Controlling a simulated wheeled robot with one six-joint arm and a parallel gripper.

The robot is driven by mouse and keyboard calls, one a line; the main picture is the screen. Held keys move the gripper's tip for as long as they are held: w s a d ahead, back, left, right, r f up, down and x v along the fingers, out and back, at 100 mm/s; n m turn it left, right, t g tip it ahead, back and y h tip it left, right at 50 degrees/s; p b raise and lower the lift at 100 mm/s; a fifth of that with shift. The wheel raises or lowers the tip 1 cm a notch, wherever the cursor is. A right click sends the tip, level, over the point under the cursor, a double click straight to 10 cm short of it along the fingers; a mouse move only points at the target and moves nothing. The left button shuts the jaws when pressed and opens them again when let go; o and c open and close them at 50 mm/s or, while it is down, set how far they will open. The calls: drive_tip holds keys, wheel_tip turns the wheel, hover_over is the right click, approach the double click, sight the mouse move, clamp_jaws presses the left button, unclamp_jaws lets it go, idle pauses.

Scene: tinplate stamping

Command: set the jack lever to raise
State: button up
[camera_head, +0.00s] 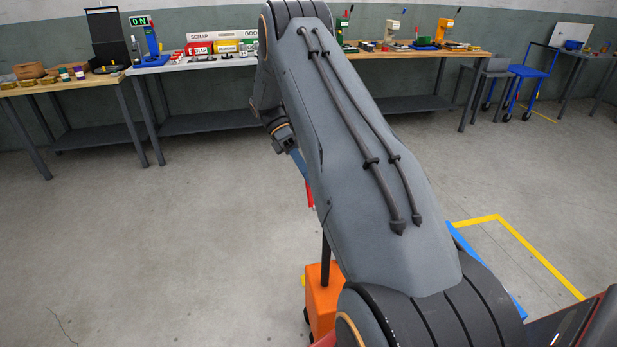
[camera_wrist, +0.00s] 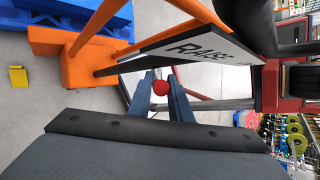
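The jack is orange and stands on the floor; its body (camera_head: 322,290) is partly hidden by my arm in the head view. In the wrist view, its orange frame (camera_wrist: 78,68) fills the upper left. A white plate lettered RAISE (camera_wrist: 205,44) lies just beyond my gripper (camera_wrist: 160,80). A red ball knob (camera_wrist: 160,86) appears between the two blue-grey fingers. The fingers stand apart by about the knob's width; I cannot tell whether they touch it. In the head view, my gripper (camera_head: 300,166) shows beside my forearm, with a red piece (camera_head: 310,194) below it.
A blue pallet-like object (camera_wrist: 95,14) lies beside the jack, with a small yellow item (camera_wrist: 18,77) on the floor. Dark and red structures (camera_wrist: 270,85) crowd the right. Workbenches (camera_head: 215,62) line the back wall. The floor at left (camera_head: 150,250) is clear.

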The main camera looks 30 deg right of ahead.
drive_tip(key=o, duration=0.4)
drive_tip(key=shift+w, duration=0.1)
drive_tip(key=b+v, duration=0.2)
drive_tip(key=v, duration=0.5)
drive_tip(key=shift+w+r+b, duration=0.25)
drive_tip(key=shift+b, duration=0.15)
drive_tip(key=shift+a, duration=0.15)
